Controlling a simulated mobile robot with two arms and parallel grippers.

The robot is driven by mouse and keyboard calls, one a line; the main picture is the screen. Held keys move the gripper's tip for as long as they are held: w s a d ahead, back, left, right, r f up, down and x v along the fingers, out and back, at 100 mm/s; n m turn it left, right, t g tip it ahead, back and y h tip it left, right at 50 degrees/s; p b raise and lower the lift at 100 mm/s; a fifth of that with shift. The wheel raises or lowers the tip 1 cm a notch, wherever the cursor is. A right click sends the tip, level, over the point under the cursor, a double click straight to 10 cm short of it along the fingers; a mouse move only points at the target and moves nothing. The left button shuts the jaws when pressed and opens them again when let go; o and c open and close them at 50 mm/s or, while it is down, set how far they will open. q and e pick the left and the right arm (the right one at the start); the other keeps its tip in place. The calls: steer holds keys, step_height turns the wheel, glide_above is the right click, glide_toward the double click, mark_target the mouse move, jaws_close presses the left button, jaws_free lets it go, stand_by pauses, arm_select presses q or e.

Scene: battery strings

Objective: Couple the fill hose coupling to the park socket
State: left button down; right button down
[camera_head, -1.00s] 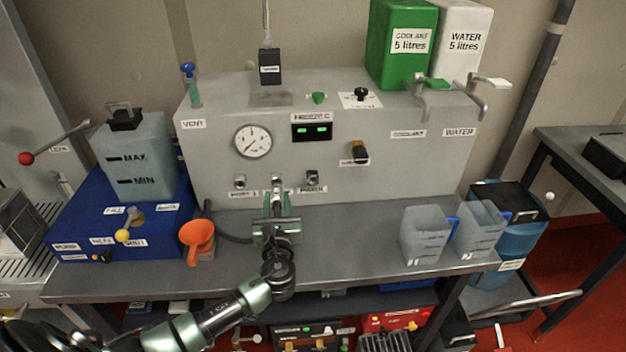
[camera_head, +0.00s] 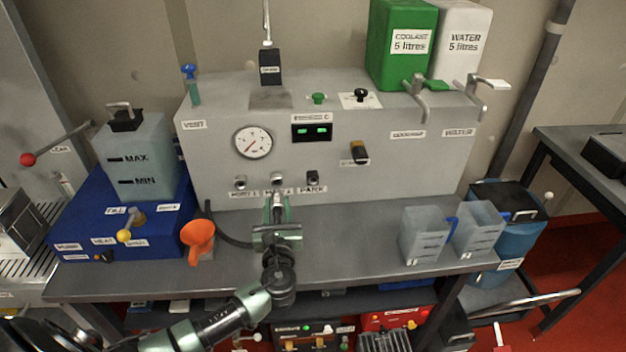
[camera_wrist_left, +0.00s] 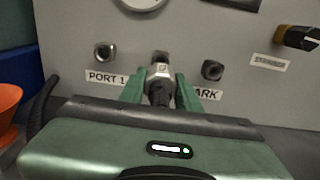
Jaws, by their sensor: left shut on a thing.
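My left gripper (camera_head: 277,212) is shut on the fill hose coupling (camera_wrist_left: 159,78), a metal-tipped fitting with a dark body. The green fingers stand on either side of it in the left wrist view. The coupling points at the panel, in front of and slightly below the middle socket (camera_head: 277,179), and looks apart from it. The park socket (camera_head: 313,178), dark and round above the PARK label, is to the right and empty; it also shows in the left wrist view (camera_wrist_left: 212,70). The dark hose (camera_head: 232,240) runs off to the left. My right gripper is not in view.
The PORT 1 socket (camera_head: 240,183) is empty on the left. An orange funnel (camera_head: 198,238) stands left of my gripper beside a blue unit (camera_head: 90,225). Two clear jugs (camera_head: 424,238) stand to the right. The bench between gripper and jugs is clear.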

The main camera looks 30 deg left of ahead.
mark_target(278, 222)
arm_select(q)
steer(key=shift+p+v, duration=0.6)
steer(key=shift+v, duration=1.35)
